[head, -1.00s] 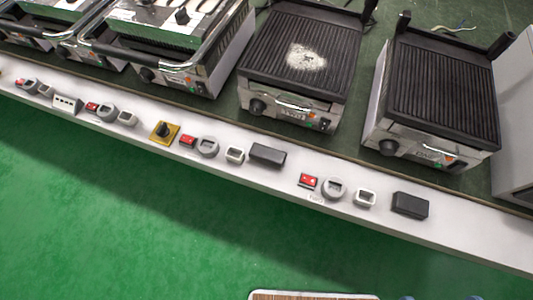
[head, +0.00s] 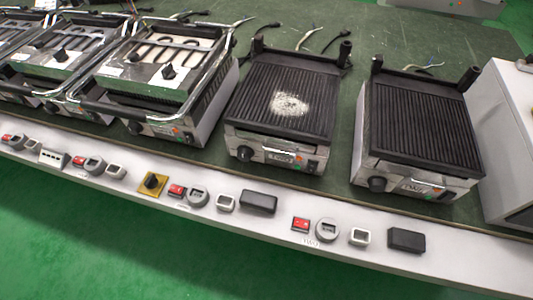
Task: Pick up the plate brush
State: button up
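I cannot make out a plate brush in the head view. A ribbed dark grill plate with a whitish powdery patch (head: 289,104) belongs to the open grill (head: 282,103) near the middle of the picture. A second open grill (head: 421,124) with a clean ribbed plate stands to its right. My gripper is not in view, so its state does not show.
A white front panel (head: 280,228) carries red switches, knobs and black blocks (head: 406,240). A white cabinet (head: 510,135) stands at the right. Green floor (head: 100,235) lies below, clear.

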aim_at(253, 199)
jog(key=i+j+z, duration=0.1)
jog(key=j+z, duration=0.15)
jog(key=j, duration=0.85)
jog(key=j+z, duration=0.3)
jog(key=j, duration=0.8)
